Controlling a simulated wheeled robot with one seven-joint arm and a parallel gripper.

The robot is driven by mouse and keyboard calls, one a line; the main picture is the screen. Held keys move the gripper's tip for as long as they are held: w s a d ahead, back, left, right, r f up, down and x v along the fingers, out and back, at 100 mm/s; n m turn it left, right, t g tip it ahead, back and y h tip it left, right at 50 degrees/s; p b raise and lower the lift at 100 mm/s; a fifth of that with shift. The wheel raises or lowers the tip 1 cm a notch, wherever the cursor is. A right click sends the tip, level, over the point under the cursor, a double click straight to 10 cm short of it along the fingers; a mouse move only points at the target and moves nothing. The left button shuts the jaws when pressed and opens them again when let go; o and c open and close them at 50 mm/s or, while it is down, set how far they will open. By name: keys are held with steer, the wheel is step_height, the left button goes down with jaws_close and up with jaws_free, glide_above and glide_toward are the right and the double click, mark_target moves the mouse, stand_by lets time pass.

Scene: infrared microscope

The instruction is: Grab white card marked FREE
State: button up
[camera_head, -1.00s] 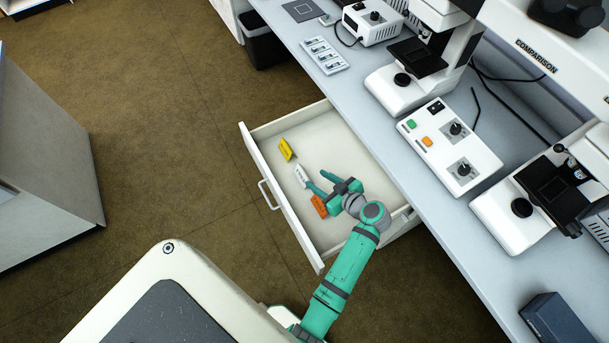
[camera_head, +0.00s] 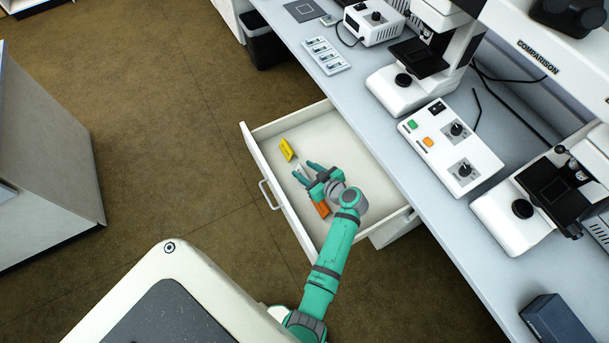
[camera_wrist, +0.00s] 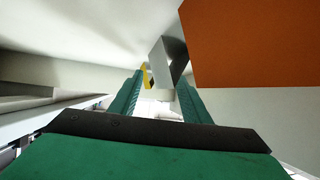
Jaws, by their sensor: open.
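The white card (camera_head: 299,171) stands in the open drawer, mostly hidden behind my fingers in the head view. In the wrist view it shows as a grey-white folded card (camera_wrist: 168,62) ahead, between the tips of my fingers or just beyond them; I cannot tell which. Its marking cannot be read. My gripper (camera_head: 305,171) is open inside the drawer, its two green fingers pointing at the card. In the wrist view the fingers (camera_wrist: 158,85) stand apart on either side of it.
A yellow card (camera_head: 286,149) stands farther back in the drawer (camera_head: 330,130). An orange card (camera_head: 322,208) is close beside my gripper and looms at the upper right in the wrist view (camera_wrist: 255,40). The drawer's walls surround them; the bench (camera_head: 395,160) overhangs the right side.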

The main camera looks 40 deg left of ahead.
steer(key=shift+c, duration=0.6)
jaws_close()
